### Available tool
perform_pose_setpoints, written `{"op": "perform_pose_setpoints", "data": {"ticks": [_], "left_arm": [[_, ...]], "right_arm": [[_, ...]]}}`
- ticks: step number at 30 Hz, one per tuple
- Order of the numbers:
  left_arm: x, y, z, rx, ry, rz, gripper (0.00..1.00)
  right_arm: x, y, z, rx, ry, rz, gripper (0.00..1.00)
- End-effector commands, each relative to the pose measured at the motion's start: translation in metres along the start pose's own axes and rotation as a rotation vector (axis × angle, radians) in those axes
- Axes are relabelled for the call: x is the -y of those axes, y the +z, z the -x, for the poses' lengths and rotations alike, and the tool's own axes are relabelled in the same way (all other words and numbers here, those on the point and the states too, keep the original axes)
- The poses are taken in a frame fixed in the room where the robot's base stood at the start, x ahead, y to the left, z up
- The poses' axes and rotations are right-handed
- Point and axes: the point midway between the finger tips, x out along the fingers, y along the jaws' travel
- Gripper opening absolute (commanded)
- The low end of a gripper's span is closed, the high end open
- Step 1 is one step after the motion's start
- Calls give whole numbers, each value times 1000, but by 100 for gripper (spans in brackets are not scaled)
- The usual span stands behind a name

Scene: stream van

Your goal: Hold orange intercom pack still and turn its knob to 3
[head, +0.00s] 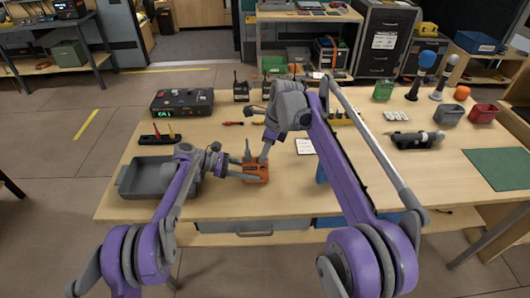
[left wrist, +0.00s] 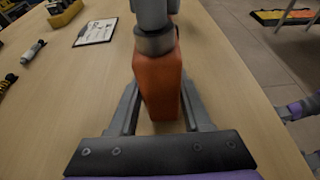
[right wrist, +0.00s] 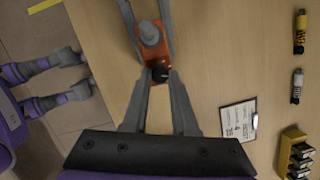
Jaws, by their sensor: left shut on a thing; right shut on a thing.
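The orange intercom pack (head: 258,173) stands upright near the table's front edge, a grey antenna rising from its top. In the left wrist view the pack (left wrist: 157,85) sits between my left fingers, one along each side. My left gripper (head: 243,176) is shut on it from the left. My right gripper (head: 264,158) reaches down from above and is shut on the small dark knob (right wrist: 160,74) on the pack's top, beside the grey antenna (right wrist: 150,33). The fingertips partly cover the knob, and its number marks cannot be read.
A grey tray (head: 150,180) stands left of the pack. A black box with a green display (head: 182,102) is behind it. A clipboard (head: 306,146) lies to the right, and a dark cylindrical tool (head: 414,139) farther right. Bare tabletop surrounds the pack.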

Motion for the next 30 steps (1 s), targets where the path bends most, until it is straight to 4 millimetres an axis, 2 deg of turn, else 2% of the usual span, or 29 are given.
{"op": "perform_pose_setpoints", "data": {"ticks": [1, 2, 4, 5, 15, 30], "left_arm": [[0, 0, 0, 0, 1, 0, 0], [0, 0, 0, 0, 1, 0, 0], [0, 0, 0, 0, 1, 0, 0], [0, 0, 0, 0, 1, 0, 0], [0, 0, 0, 0, 1, 0, 0], [0, 0, 0, 0, 1, 0, 0]], "right_arm": [[0, 0, 0, 0, 0, 1, 0], [0, 0, 0, 0, 0, 1, 28], [0, 0, 0, 0, 0, 1, 40], [0, 0, 0, 0, 0, 1, 42], [0, 1, 3, 0, 1, 2, 42], [1, 11, 41, 0, 1, 3, 42]]}}
